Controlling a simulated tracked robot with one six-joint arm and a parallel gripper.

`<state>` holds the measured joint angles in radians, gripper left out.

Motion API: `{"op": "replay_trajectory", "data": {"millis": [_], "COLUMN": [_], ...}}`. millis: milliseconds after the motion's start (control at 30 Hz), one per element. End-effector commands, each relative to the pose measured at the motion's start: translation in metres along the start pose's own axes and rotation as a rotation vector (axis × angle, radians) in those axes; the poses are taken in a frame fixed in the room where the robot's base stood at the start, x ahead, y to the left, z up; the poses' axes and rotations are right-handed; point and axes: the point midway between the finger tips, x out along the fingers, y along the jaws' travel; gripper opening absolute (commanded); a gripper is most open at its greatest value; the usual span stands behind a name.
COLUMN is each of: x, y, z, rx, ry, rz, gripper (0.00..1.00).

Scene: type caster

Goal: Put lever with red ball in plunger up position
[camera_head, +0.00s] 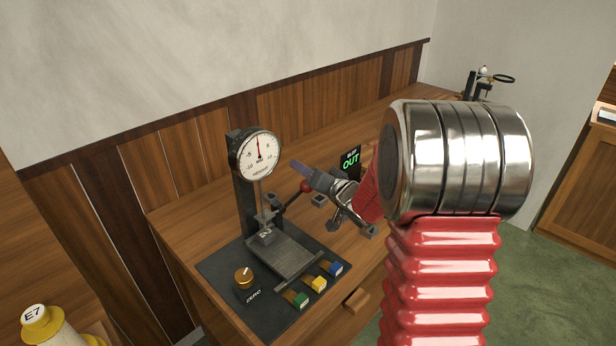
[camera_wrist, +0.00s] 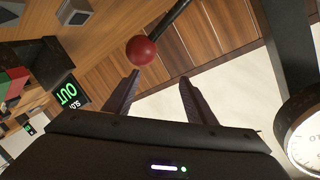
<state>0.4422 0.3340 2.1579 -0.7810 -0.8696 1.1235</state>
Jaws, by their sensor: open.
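The lever's red ball (camera_head: 306,186) sits at the end of a dark rod (camera_head: 291,202) beside the gauge stand, to the right of the plunger (camera_head: 265,218). The rod slopes up and right to the ball. In the wrist view the red ball (camera_wrist: 141,51) is just beyond the left fingertip, with the rod (camera_wrist: 170,19) running up right. My gripper (camera_wrist: 160,78) is open and empty; the ball is not between its fingers. In the head view my gripper (camera_head: 298,167) is close by the ball, its fingers pointing left. Whether a finger touches the ball cannot be told.
A green-lit OUT sign (camera_head: 350,160) stands behind my gripper. Small grey blocks (camera_head: 319,200) are near.

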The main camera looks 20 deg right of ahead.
Motion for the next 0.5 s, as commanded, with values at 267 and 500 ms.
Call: {"op": "replay_trajectory", "data": {"millis": [267, 500], "x": [-0.0002, -0.0060], "y": [0.0001, -0.0087], "z": [-0.0005, -0.0074], "rx": [-0.001, -0.050], "ry": [0.001, 0.003], "rz": [0.002, 0.051], "gripper": [0.44, 0.27]}}
